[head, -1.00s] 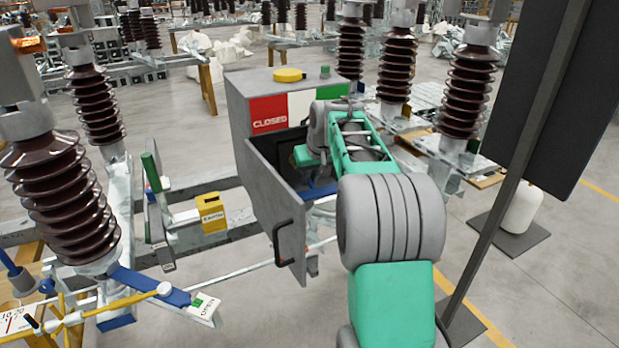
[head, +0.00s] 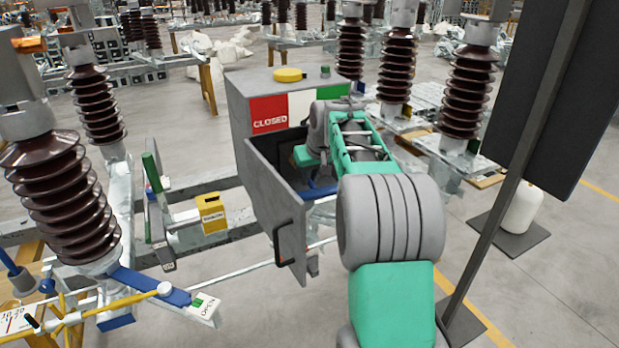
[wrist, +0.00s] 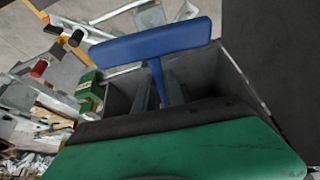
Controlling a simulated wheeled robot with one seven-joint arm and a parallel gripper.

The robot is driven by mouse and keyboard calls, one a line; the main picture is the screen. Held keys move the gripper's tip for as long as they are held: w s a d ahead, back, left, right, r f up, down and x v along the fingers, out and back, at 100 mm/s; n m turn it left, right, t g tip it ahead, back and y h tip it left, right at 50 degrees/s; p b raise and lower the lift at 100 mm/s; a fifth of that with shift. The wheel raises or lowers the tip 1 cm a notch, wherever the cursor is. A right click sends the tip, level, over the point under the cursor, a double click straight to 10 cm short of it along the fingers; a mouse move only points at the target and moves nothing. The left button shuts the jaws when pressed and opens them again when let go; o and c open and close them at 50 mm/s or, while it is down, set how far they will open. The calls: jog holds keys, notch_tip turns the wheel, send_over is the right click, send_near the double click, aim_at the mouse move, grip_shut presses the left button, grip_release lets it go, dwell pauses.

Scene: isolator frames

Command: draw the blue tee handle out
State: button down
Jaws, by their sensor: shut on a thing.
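The blue tee handle (wrist: 152,44) fills the upper middle of the wrist view. Its wide crossbar lies across the picture and a narrow stem runs down from it. My gripper (wrist: 160,88) is shut on the handle, its dark fingers on either side of the stem. In the head view my arm reaches into the open grey cabinet (head: 238,105) marked CLOSED, and the fingers are hidden there. A blue piece (head: 318,189) shows below the wrist; I cannot tell whether it is the handle.
The cabinet's door (head: 276,215) hangs open at the left of my arm. A yellow box (head: 211,213) and ribbed brown insulators (head: 60,195) stand to the left. A dark post (head: 490,215) stands close on the right.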

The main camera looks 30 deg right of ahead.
aim_at(321, 193)
jog(key=shift+r, duration=0.15)
jog(key=shift+s+b, duration=1.9)
jog(key=shift+s, duration=1.65)
